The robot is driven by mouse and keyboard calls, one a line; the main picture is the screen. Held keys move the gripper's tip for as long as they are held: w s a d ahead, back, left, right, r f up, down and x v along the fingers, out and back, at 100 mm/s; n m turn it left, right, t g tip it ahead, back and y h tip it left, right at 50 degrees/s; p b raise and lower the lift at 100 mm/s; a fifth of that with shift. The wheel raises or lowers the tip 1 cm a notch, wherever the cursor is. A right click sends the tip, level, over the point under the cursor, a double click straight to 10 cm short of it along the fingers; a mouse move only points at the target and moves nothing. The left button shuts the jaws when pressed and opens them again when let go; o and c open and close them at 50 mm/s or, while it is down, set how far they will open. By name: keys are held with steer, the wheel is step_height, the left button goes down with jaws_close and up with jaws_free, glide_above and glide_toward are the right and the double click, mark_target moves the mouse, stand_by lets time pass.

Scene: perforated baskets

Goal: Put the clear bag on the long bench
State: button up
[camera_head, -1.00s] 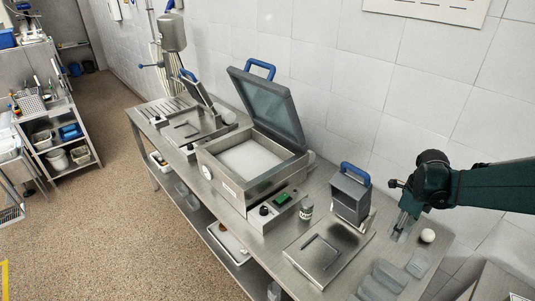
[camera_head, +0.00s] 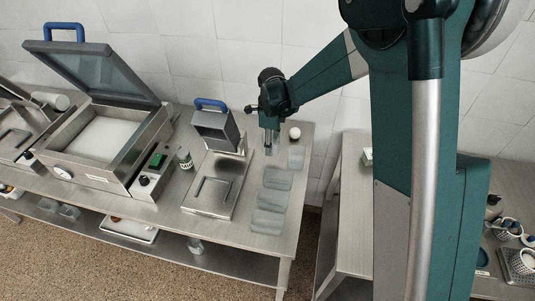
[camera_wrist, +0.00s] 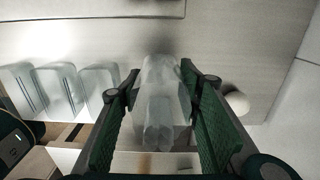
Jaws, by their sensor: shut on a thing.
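My gripper (camera_head: 269,143) is over the right end of the long steel bench (camera_head: 244,238), beside a small white ball. In the wrist view its two green fingers (camera_wrist: 160,98) are shut on a clear bag (camera_wrist: 160,118), which sits between them, pale and see-through. In the head view only a small pale part of the held bag shows below the fingers. I cannot tell whether its lower end touches the bench. More clear bags (camera_head: 278,178) lie flat on the bench in front of the gripper; they also show at the left of the wrist view (camera_wrist: 62,90).
A small sealer with a blue handle (camera_head: 211,103) and a larger machine with its lid raised (camera_head: 108,75) stand left on the bench. The white ball (camera_head: 295,133) lies close to the gripper. A second table (camera_head: 354,205) stands right, across a gap.

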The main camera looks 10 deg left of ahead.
steer(key=shift+f, duration=1.3)
steer(key=shift+f, duration=0.1)
steer(key=shift+f, duration=1.8)
steer(key=shift+f, duration=0.1)
steer(key=shift+o, duration=1.3)
steer(key=o, duration=0.4)
